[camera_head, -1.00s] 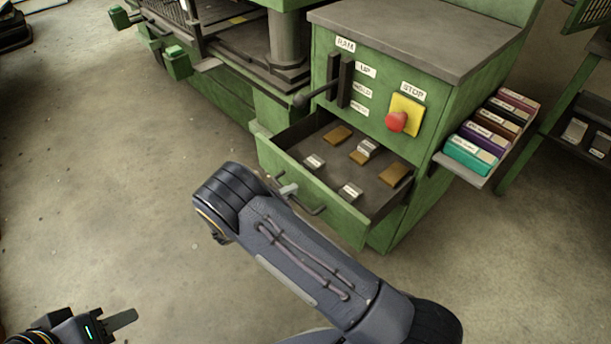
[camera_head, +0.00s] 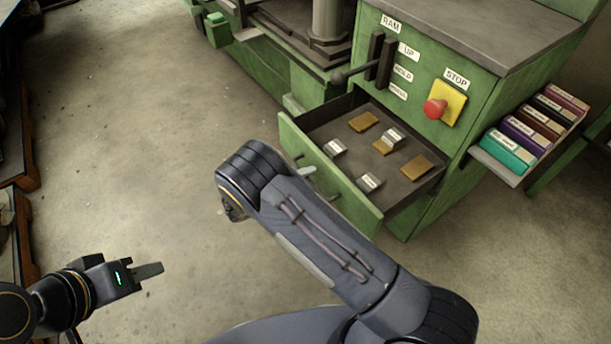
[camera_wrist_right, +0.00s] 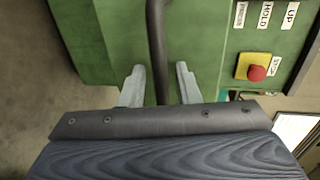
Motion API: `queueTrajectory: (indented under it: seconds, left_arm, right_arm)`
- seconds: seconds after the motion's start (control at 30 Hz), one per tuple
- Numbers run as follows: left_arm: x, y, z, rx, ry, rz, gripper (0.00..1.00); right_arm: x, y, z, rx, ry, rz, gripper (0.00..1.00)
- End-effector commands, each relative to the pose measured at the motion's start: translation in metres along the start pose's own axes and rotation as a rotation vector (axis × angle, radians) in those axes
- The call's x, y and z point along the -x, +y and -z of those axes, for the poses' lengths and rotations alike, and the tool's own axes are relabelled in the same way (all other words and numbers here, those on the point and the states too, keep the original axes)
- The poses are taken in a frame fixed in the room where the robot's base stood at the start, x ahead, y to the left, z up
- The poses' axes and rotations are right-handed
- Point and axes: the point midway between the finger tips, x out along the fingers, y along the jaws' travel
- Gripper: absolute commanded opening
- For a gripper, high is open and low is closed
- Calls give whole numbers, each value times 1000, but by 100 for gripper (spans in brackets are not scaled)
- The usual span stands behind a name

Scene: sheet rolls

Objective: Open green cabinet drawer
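The green cabinet (camera_head: 480,85) stands at the right in the head view, and its drawer (camera_head: 345,195) is pulled out with its inside showing. My right arm reaches across in front of the drawer. In the right wrist view the dark handle bar (camera_wrist_right: 158,50) stands between the two pale fingers of my right gripper (camera_wrist_right: 160,85), with gaps on both sides, so the gripper is open around it. In the head view my arm hides most of the handle. My left gripper (camera_head: 148,271) is low at the left, away from the cabinet; its fingers overlap, so its opening is unclear.
Small brown and grey blocks (camera_head: 364,121) lie in the drawer. The cabinet panel has a lever (camera_head: 352,74) and a red stop button (camera_head: 434,108). The floor (camera_head: 150,170) at the left is clear; dark furniture (camera_head: 15,130) lines the left edge.

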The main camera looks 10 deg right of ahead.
Motion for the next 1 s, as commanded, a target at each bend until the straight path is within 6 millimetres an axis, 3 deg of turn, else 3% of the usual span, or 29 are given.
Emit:
queueTrajectory:
  seconds: [0.27,0.7,1.0]
  left_arm:
    - [1,1,1,0,0,0,36]
    - [11,5,6,0,0,0,36]
    - [11,5,6,0,0,0,36]
  right_arm:
    - [5,-1,-1,-2,-3,0,29]
    - [70,-1,-1,-2,-3,0,29]
    - [78,0,0,0,0,0,29]
